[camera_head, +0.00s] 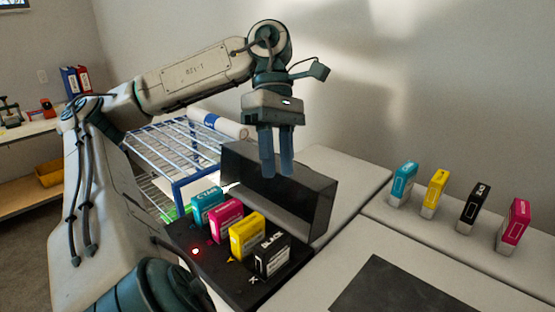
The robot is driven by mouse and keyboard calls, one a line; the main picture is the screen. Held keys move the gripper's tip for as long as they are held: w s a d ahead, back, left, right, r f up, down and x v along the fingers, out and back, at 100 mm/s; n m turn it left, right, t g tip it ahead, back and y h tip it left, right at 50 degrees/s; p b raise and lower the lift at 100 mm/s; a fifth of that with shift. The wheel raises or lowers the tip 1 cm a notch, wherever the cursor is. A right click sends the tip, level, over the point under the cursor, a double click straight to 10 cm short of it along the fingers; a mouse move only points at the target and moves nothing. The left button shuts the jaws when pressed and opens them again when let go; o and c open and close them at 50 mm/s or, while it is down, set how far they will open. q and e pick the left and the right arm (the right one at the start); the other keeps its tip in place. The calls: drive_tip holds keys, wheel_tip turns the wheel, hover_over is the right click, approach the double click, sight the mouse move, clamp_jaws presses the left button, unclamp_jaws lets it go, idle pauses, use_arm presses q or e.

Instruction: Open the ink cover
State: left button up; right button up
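The ink cover (305,205) is a dark, box-like lid. It stands raised behind a row of ink cartridges, with its hollow side facing me. In front of it, the black ink unit (212,262) holds a cyan (208,205), a magenta (226,219), a yellow (247,237) and a black cartridge (272,255), all exposed. My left gripper (278,174) points down at the cover's upper edge, its fingers overlapping the panel in the picture. The fingers are close together with nothing seen between them. Whether they touch the cover cannot be told. My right gripper is out of view.
Spare cyan (403,183), yellow (435,194), black (472,209) and magenta (514,226) cartridges stand on the white surface at right. A dark flat panel (390,292) lies at front right. A blue-framed wire rack (170,150) stands behind my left arm.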

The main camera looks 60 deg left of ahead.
use_arm(q)
drive_tip(key=shift+r, duration=0.1)
drive_tip(key=c, duration=0.5)
drive_tip(key=shift+w+a+r+m+p, duration=0.15)
drive_tip(key=shift+w+a+m+p, duration=0.1)
drive_tip(key=shift+m+p, duration=0.3)
clamp_jaws()
drive_tip(key=w+a+m+y+p, duration=0.1)
drive_tip(key=w+m+p, duration=0.1)
drive_tip(key=w+a+r+m+t+y+p, duration=0.1)
drive_tip(key=a+m+p, duration=0.1)
drive_tip(key=m, duration=0.1)
drive_tip(key=w+a+m+t+p, duration=0.1)
drive_tip(key=w+m+p, duration=0.1)
drive_tip(key=m+p, duration=0.1)
drive_tip(key=shift+w+a+r+y, duration=0.25)
drive_tip(key=shift+w+a+y, duration=0.05)
drive_tip(key=shift+w+y, duration=0.1)
drive_tip(key=w+a+r+m+t+y+p, duration=0.2)
drive_tip(key=w+a+m+y+p, duration=0.15)
drive_tip(key=w+m+p, duration=0.4)
drive_tip(key=s+f+m+b, duration=0.2)
drive_tip(key=s+f+b, duration=0.1)
drive_tip(key=f+b, duration=0.6)
drive_tip(key=a+b, duration=0.1)
drive_tip(key=b, duration=0.2)
drive_tip(key=shift+s, duration=0.35)
